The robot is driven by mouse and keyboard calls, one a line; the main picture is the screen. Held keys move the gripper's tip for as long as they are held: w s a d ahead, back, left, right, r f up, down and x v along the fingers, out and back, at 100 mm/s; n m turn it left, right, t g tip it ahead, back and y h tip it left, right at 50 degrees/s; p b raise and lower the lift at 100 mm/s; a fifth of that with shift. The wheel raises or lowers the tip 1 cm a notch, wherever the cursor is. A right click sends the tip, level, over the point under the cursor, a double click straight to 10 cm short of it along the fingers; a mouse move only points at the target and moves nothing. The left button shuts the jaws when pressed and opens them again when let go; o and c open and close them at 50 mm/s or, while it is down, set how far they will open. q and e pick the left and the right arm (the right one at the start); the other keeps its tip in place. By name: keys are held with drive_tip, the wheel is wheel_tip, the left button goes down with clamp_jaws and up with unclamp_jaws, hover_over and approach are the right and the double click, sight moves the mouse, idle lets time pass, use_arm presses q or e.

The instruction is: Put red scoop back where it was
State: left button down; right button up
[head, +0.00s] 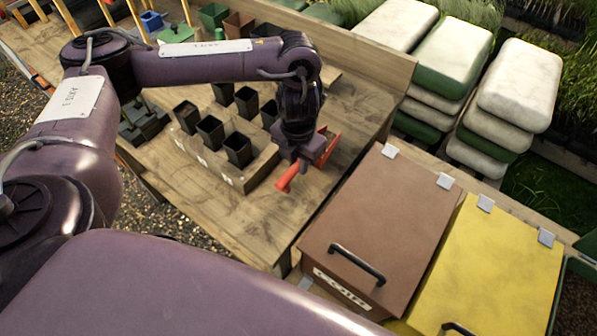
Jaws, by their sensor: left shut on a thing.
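The red scoop (288,177) is in my left gripper (308,160), above the right part of the wooden bench. Red parts of it show on both sides of the gripper; its middle is hidden by the fingers. My left arm reaches in from the left and bends down to it. The gripper is shut on the scoop. I cannot tell whether the scoop touches the bench top. My right gripper is not in view.
A wooden tray (234,178) with several black pots stands just left of the gripper. A brown bin (385,215) and a yellow bin (485,270), both with lids down, stand at the front right. Stacked sacks (518,85) are behind. Bare bench (355,110) lies right of the gripper.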

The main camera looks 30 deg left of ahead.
use_arm(q)
wheel_tip(320, 180, down, 4)
drive_tip(key=shift+r+b, duration=0.1)
drive_tip(key=shift+b, duration=0.4)
drive_tip(key=shift+f, duration=0.25)
drive_tip(key=c, duration=1.3)
unclamp_jaws()
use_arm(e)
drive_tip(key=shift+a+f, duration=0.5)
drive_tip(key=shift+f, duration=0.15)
use_arm(q)
drive_tip(key=shift+r, duration=0.1)
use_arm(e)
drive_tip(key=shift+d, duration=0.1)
